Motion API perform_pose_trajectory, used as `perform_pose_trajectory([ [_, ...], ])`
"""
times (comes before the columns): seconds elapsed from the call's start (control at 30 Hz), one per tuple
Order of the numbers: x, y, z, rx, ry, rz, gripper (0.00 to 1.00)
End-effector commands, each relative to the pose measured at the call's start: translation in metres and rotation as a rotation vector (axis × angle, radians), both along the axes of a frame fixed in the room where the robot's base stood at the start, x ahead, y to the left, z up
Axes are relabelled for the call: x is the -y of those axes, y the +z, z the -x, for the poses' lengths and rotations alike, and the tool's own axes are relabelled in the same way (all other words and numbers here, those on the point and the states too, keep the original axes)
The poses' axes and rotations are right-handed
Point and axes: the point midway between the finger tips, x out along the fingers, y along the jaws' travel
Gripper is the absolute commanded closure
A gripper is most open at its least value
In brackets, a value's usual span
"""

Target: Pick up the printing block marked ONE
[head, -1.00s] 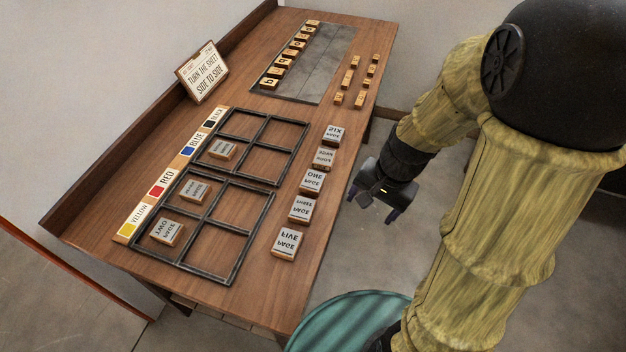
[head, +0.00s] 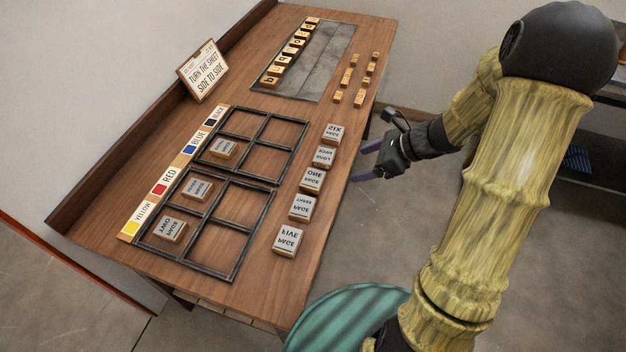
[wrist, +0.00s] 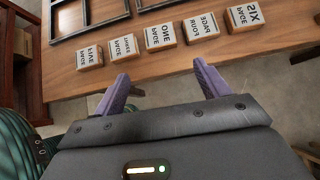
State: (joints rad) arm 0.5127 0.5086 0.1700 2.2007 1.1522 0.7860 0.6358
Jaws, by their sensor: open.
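The block marked ONE (head: 312,179) is a small wooden block with a grey top and mirrored letters. It is the middle one in a row of several blocks along the table's right edge. In the wrist view the ONE block (wrist: 160,38) lies ahead, between the lines of the two fingers. My gripper (head: 364,162) is open and empty, beyond the table's right edge and apart from the block. Its two purple fingers also show in the wrist view (wrist: 160,88), spread wide. Nothing hides the block.
Blocks marked FOUR (head: 322,157) and THREE (head: 301,207) stand beside it, with SIX (head: 331,134) and FIVE (head: 288,240) at the row's ends. A black divided frame (head: 272,215) holding several blocks lies left. A sign (head: 202,71) stands at the table's back.

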Motion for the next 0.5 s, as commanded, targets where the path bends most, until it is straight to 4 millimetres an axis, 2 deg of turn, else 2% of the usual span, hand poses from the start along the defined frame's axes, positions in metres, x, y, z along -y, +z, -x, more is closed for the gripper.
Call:
perform_pose_trajectory([
  [0.5, -0.059, -0.064, -0.024, -0.003, 0.006, -0.001, 0.25],
])
